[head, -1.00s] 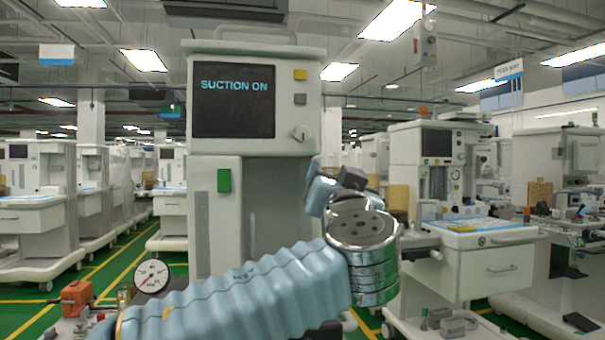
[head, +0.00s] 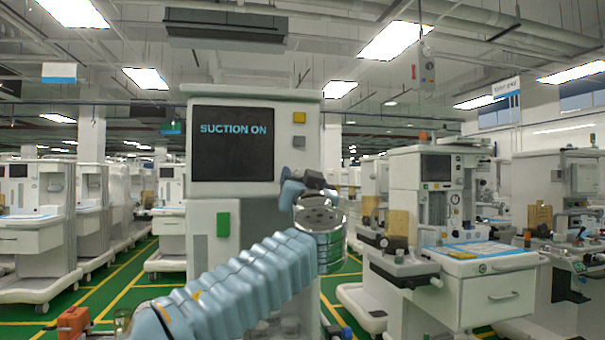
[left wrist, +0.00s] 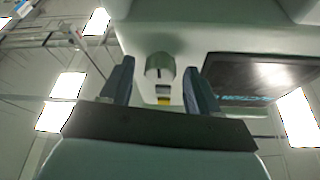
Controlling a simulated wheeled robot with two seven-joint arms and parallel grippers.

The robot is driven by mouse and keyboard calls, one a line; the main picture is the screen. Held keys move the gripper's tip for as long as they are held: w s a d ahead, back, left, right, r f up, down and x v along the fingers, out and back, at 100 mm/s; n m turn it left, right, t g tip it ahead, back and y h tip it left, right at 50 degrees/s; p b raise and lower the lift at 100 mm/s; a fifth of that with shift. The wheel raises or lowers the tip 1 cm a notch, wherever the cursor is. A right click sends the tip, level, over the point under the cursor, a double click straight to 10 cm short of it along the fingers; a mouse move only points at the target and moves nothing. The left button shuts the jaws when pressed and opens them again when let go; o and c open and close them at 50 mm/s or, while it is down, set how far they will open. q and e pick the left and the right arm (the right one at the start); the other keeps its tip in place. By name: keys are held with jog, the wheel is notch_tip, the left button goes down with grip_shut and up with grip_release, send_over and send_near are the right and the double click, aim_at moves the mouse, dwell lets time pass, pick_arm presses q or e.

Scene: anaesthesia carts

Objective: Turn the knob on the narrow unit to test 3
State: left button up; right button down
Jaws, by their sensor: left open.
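The narrow unit (head: 255,215) stands ahead in the head view, with a dark screen (head: 232,143) that reads SUCTION ON. Its knob is hidden behind my left gripper in the head view. In the left wrist view the pale knob (left wrist: 159,66) sits between and beyond my two open fingers, apart from them, with a dark mark on its face. My left gripper (head: 308,180) is open at the unit's right front; it also shows in the left wrist view (left wrist: 158,85). My right gripper is not in view.
A yellow button (head: 299,117) and a grey button (head: 297,141) sit right of the screen. A green block (head: 223,224) is on the unit's lower front. A wider cart (head: 480,265) stands to the right. Green floor shows on the left.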

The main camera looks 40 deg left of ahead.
pick_arm(q)
jog(key=c, duration=1)
jog(key=shift+c, duration=0.2)
jog(key=m+h, duration=0.2)
jog(key=m, duration=0.5)
jog(key=m+h, duration=0.3)
jog(key=m, duration=0.4)
jog(key=m+h+p, duration=0.1)
jog(key=m+h, duration=0.2)
jog(key=m, duration=0.4)
jog(key=shift+s+a+r+g, duration=0.1)
jog(key=shift+a+r+g, duration=0.05)
jog(key=shift+r+g, duration=0.25)
jog(key=m+g, duration=0.2)
jog(key=m, duration=0.2)
jog(key=shift+r, duration=0.1)
jog(key=shift+m+g, duration=0.3)
jog(key=shift+m, duration=0.1)
